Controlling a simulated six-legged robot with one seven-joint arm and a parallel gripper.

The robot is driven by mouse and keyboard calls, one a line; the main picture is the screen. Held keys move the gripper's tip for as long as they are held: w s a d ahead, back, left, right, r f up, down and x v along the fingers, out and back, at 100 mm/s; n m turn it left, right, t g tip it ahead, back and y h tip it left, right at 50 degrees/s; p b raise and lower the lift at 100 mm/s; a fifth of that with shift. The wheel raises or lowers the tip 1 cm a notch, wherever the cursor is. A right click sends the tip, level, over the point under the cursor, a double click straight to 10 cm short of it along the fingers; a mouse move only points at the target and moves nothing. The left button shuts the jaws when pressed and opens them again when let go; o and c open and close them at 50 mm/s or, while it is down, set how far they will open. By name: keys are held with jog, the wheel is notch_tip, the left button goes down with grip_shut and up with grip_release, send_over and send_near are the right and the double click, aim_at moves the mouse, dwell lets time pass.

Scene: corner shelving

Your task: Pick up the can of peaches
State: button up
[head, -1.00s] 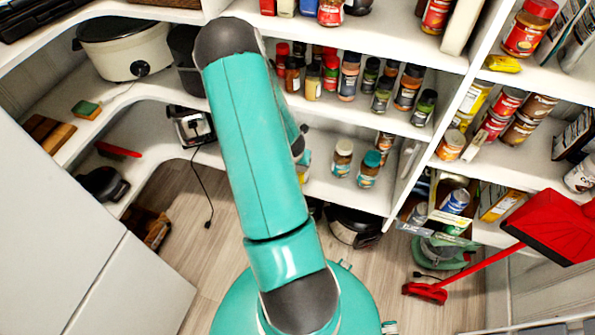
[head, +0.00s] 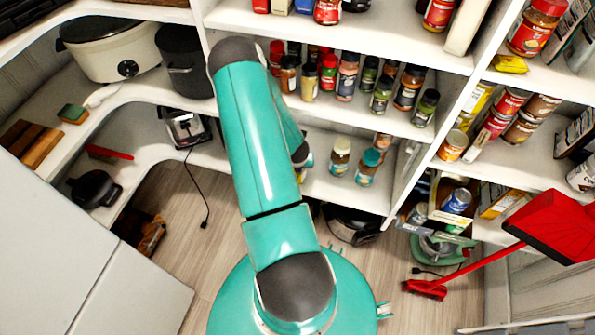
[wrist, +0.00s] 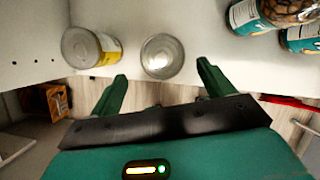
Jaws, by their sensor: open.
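In the wrist view, a can seen end-on (wrist: 162,57) stands on a white shelf, roughly between the fingertips of my gripper (wrist: 162,74). The gripper is open and empty, with its two green fingers apart and just short of the can. A second can with a yellow label (wrist: 92,47) stands to the left, outside the left finger. No label is readable, so I cannot tell which one is the can of peaches. In the head view, my arm hides the gripper and these cans.
Jars with teal labels (wrist: 262,14) stand to the right in the wrist view. In the head view, a jar with a teal lid (head: 368,166) stands on the low shelf beside my arm. Spice jars (head: 346,78) line the shelf above. A red dustpan (head: 555,225) is at right.

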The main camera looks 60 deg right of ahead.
jog(key=x, duration=0.8)
jog(key=shift+s+d+f, duration=0.1)
jog(key=shift+d+f, duration=0.15)
jog(key=shift+d, duration=0.05)
jog(key=c, duration=1.4)
jog(key=shift+r, duration=0.2)
